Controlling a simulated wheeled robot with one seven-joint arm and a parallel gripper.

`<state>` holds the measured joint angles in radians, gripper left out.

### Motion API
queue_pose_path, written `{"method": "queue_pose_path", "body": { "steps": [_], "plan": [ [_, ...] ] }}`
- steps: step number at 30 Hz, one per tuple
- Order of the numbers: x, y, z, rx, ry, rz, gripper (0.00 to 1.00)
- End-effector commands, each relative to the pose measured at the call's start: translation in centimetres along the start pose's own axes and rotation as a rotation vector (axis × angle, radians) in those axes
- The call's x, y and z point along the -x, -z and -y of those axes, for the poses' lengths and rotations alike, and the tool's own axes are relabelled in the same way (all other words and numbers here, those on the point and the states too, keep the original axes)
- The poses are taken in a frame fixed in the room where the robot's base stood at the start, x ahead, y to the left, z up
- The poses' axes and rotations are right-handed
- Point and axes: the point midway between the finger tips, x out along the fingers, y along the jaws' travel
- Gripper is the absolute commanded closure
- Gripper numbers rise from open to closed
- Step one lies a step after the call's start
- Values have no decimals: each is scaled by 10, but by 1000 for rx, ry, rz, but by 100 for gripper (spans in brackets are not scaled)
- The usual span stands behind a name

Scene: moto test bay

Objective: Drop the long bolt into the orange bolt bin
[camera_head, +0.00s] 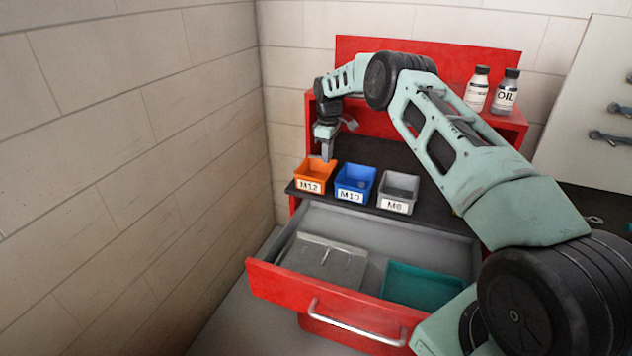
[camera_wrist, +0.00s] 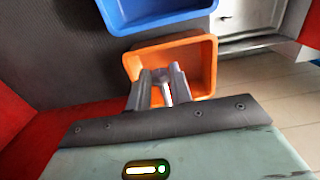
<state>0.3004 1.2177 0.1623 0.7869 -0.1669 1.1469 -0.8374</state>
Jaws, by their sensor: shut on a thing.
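The orange bolt bin (camera_head: 313,178), labelled M12, stands at the left end of a row of bins on the dark worktop. It also shows in the wrist view (camera_wrist: 197,55). My gripper (camera_head: 327,158) points down just above the bin, and in the wrist view its fingers (camera_wrist: 163,92) lie over the bin's opening. The fingers are shut on the long bolt (camera_wrist: 166,90), a light metal piece between them. Much of the bolt is hidden by the fingers, and I cannot make it out in the head view.
A blue M10 bin (camera_head: 354,184) and a grey M6 bin (camera_head: 398,191) stand right of the orange bin. Below, a red drawer (camera_head: 330,308) is open with a grey tray and a teal tray (camera_head: 422,285). Two bottles (camera_head: 490,90) stand at the back right.

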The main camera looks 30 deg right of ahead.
Motion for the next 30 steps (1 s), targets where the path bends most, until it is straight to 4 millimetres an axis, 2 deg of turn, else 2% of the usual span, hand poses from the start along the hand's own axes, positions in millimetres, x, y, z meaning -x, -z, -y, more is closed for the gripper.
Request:
{"method": "queue_pose_path", "body": {
  "steps": [1,5,14,15,18,26,30],
  "plan": [
    [-9,0,0,0,1,1,100],
    [-19,0,0,0,0,0,100],
    [-21,0,0,0,-1,-1,100],
    [-21,0,0,0,-1,-1,76],
    [-21,0,0,0,-1,-1,53],
    [-21,0,0,0,0,0,53],
    [-14,0,0,0,-1,-1,53]
  ]
}}
